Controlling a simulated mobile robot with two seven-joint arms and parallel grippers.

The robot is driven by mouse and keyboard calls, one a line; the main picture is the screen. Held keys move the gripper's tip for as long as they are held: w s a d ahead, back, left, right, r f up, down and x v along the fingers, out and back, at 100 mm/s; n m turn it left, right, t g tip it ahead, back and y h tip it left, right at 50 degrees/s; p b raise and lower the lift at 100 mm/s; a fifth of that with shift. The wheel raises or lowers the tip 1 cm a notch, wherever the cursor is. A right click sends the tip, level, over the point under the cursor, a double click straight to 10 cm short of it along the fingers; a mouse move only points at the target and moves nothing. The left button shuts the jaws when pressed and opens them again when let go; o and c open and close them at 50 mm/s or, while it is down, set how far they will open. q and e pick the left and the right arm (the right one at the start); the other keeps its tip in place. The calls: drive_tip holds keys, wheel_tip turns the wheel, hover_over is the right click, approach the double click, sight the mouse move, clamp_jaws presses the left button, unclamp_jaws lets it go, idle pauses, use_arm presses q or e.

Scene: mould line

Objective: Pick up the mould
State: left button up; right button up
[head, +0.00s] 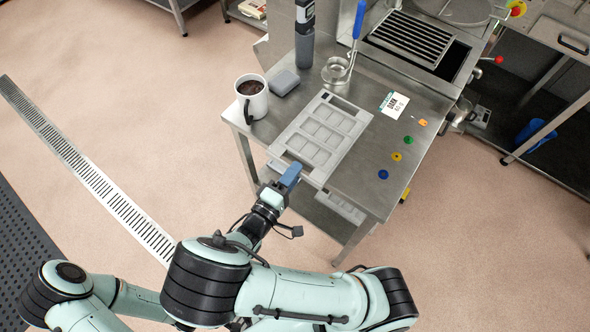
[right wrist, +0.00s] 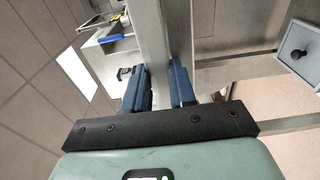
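The mould (head: 343,122) is a flat light-grey tray with several shallow rectangular cavities. It lies on the steel table (head: 385,155), and its near end reaches the table's front edge. My right gripper (head: 291,174) is at the mould's near end, by the slot there. My left gripper is out of view; only part of that arm shows at the lower left.
A dark-filled white mug (head: 252,98), a grey block (head: 284,82) and a glass bowl (head: 336,71) stand beside the mould. A label card (head: 394,104) and several coloured discs (head: 397,156) lie right of it. A machine with a grille (head: 411,38) stands behind. Floor at left is clear.

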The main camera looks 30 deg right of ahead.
clamp_jaws()
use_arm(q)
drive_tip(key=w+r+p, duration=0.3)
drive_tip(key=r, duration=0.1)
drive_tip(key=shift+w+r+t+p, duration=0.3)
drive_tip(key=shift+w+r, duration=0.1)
use_arm(e)
drive_tip(key=s+a+r, duration=0.3)
drive_tip(key=a, duration=0.3)
drive_tip(key=s+a+r, duration=0.3)
drive_tip(key=a+r, duration=0.1)
drive_tip(key=a, duration=0.2)
drive_tip(key=shift+a+r, duration=0.3)
drive_tip(key=shift+s, duration=0.1)
